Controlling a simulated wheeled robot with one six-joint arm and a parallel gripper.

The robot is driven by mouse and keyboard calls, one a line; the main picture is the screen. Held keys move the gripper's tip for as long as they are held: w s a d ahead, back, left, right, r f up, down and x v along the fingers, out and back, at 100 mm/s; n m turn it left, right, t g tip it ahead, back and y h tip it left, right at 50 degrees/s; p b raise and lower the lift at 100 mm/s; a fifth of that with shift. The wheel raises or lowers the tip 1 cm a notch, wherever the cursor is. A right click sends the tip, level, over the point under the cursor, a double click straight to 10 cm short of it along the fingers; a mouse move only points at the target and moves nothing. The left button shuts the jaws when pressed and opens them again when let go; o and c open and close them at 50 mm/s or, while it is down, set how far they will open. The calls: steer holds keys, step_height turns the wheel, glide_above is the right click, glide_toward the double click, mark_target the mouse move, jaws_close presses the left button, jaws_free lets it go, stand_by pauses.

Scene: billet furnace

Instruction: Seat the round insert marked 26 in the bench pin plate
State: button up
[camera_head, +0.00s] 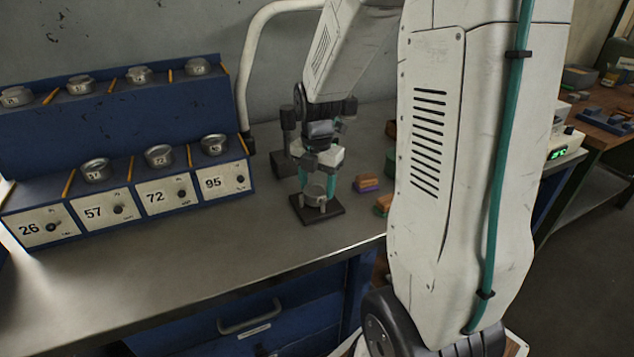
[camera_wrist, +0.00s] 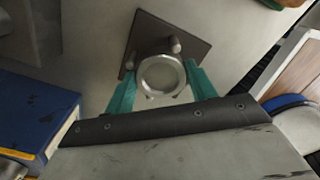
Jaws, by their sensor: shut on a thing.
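My gripper (camera_head: 316,187) reaches down over the bench pin plate (camera_head: 333,212), a dark square plate on the bench. Its teal fingers are shut on a round metal insert (camera_wrist: 162,77); they also show in the wrist view (camera_wrist: 162,95). The insert is over the plate (camera_wrist: 144,40) among its short pins, with two pins (camera_wrist: 175,45) showing beside its far edge. I cannot tell whether it rests fully on the plate, and no number can be read on it. In the rack, the front slot labelled 26 (camera_head: 31,229) shows no insert above it.
The blue rack (camera_head: 140,125) at left holds several other round inserts, with front slots marked 57, 72 and 95. The front left of the bench (camera_head: 150,270) is clear.

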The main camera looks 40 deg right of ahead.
mark_target(317, 190)
steer(key=shift+f, duration=0.4)
steer(key=o, duration=1.2)
step_height(317, 190, up, 11)
stand_by(0.3)
stand_by(0.5)
